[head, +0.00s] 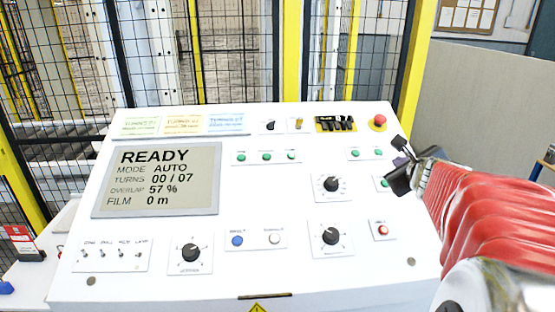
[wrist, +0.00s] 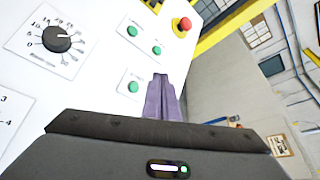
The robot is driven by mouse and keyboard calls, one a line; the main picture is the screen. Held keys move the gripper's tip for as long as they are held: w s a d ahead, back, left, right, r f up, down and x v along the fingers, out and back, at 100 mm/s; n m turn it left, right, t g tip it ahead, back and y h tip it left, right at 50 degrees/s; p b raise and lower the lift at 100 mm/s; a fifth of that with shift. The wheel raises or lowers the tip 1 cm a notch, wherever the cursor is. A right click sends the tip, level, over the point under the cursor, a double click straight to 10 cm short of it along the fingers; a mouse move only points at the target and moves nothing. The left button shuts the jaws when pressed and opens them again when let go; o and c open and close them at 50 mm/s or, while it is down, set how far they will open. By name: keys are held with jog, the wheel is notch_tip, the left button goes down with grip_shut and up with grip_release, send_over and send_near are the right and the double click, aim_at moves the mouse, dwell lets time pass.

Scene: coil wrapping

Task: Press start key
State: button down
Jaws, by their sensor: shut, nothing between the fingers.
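The white control panel (head: 300,200) fills the head view's middle. Its display (head: 158,180) reads READY, MODE AUTO, TURNS 00 / 07, OVERLAP 57 %, FILM 0 m. My gripper (head: 399,160) is at the panel's right edge, shut and empty, partly in front of a green button (head: 383,183). In the wrist view the shut purple fingers (wrist: 161,80) appear just right of a single green button (wrist: 133,87); contact cannot be told. Two more green buttons (wrist: 132,31) (wrist: 157,50) sit above it. The labels are too small to read, so which is the start key is unclear.
A red mushroom button (head: 379,120) is at the panel's top right, also in the wrist view (wrist: 185,24). Black knobs (head: 331,185) (head: 330,234), a red button (head: 383,230), and blue (head: 237,240) and white buttons (head: 275,239) are nearby. Yellow-framed fencing (head: 292,50) stands behind.

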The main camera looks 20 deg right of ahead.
aim_at(385, 183)
jog(key=shift+w+d+f, duration=0.15)
jog(key=shift+w+f, duration=0.25)
jog(key=shift+f, duration=0.55)
jog(key=shift+w+d+f, duration=0.1)
jog(key=shift+w+f, duration=0.35)
jog(key=shift+f, duration=0.55)
jog(key=shift+w+d+f, duration=0.15)
jog(key=shift+w+f, duration=0.25)
jog(key=shift+f, duration=0.55)
